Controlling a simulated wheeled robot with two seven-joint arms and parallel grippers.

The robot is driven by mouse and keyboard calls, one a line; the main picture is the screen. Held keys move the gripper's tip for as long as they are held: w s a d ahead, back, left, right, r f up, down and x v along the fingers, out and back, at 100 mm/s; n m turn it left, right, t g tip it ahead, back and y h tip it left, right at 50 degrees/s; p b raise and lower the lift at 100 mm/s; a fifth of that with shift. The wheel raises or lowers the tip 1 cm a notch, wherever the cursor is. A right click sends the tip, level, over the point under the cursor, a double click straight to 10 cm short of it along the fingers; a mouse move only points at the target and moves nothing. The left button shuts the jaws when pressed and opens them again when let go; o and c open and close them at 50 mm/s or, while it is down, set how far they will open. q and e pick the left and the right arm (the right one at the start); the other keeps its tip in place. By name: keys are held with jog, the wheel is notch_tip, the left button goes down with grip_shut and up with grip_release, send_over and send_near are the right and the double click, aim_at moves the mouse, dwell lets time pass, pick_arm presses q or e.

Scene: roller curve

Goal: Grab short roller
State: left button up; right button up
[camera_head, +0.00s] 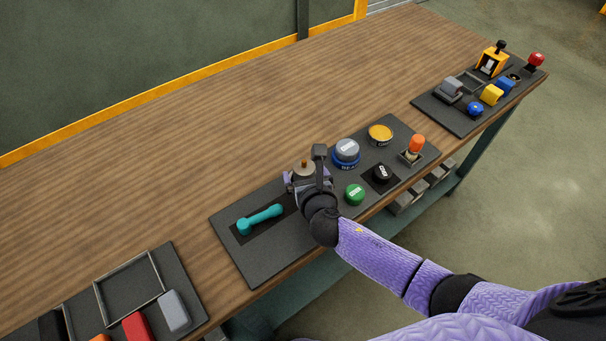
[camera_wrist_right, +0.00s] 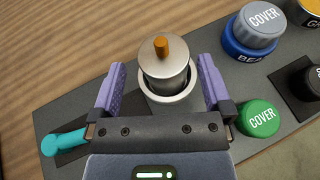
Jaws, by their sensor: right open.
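A short metal roller (camera_wrist_right: 166,75) with an orange-brown pin on top stands upright in a light ring-shaped holder (camera_wrist_right: 150,98) in the right wrist view. In the head view its pin and top (camera_head: 304,166) show just behind my gripper, which hides most of it. My right gripper (camera_head: 309,182) is open, with its purple fingers (camera_wrist_right: 163,82) on either side of the roller. A gap shows between the fingers and the roller in the wrist view. My left gripper is not in view.
A teal dumbbell-shaped piece (camera_head: 260,219) lies left of the gripper on the dark mat (camera_head: 250,262). A green COVER cap (camera_head: 354,194), a blue bearing part with a grey cover (camera_head: 346,152) and a black part (camera_head: 382,173) stand to the right. The wooden table behind is clear.

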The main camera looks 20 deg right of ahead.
aim_at(303, 167)
jog(key=b+x, duration=0.1)
jog(key=x, duration=0.2)
jog(key=shift+w+d+f+b, duration=0.2)
jog(key=shift+f+b, duration=0.15)
jog(key=shift+f, duration=0.15)
jog(key=shift+w, duration=0.3)
jog(key=shift+r, duration=0.15)
grip_shut()
